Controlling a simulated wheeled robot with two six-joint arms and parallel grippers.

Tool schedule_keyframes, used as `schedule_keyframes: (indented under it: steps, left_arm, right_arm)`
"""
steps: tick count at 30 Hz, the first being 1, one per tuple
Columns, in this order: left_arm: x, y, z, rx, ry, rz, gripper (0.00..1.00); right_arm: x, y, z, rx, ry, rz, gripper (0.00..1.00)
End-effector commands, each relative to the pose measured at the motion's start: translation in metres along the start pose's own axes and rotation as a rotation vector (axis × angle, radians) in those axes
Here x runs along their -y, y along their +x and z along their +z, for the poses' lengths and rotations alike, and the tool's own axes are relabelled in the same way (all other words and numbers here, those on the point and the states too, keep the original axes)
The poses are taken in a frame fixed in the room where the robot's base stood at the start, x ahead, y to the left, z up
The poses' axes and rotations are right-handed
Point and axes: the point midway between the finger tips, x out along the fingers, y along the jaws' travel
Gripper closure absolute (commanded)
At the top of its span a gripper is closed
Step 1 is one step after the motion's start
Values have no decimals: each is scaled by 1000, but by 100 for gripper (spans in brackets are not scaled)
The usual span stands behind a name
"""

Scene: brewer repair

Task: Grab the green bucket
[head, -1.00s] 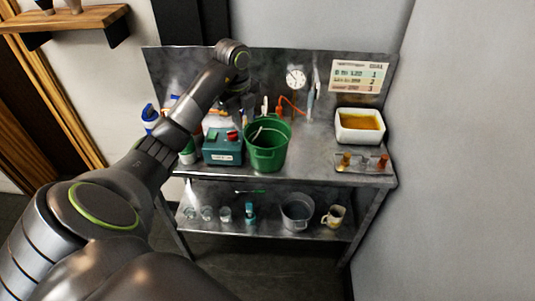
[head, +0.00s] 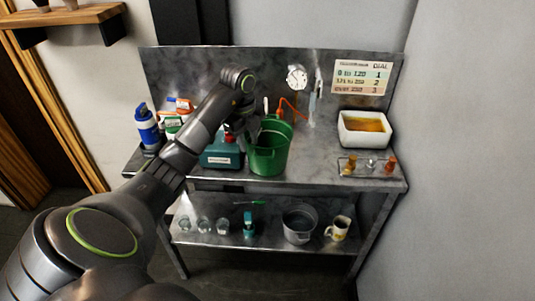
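The green bucket (head: 268,152) stands upright on the steel bench top (head: 312,172), near the middle front. My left arm comes in from the left, and my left gripper (head: 246,124) hangs at the bucket's left rim. The gripper's fingers are small and partly hidden by the arm and the bucket, so I cannot tell whether it is open or touching the rim. My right gripper is not in view.
A teal box (head: 221,152) stands just left of the bucket, with bottles (head: 147,127) further left. A white tub of amber liquid (head: 363,128) and a small rack (head: 367,167) are on the right. A metal pot (head: 299,224) and mug (head: 339,228) are on the lower shelf.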

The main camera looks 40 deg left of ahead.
Motion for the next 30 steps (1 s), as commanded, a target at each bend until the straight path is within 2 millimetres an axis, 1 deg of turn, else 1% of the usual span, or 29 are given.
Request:
schedule_keyframes:
  steps: [1,4,7,10,16,17,23,24,30]
  left_arm:
    - [1,11,-2,-2,1,0,71]
    - [4,24,-6,-3,1,0,71]
    - [3,36,-5,-1,0,1,71]
    - [3,41,-5,-1,0,0,71]
    - [3,40,-5,-1,1,0,71]
    - [3,40,-5,-1,1,0,72]
    - [3,40,-5,-1,0,0,99]
    - [3,40,-5,-1,1,0,100]
    - [4,39,-5,0,1,-1,100]
  right_arm:
    - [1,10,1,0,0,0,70]
    - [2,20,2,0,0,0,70]
    - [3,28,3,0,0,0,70]
    - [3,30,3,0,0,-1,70]
    - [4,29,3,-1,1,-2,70]
    - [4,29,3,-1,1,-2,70]
    - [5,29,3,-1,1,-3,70]
    - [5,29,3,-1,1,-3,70]
    - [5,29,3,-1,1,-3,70]
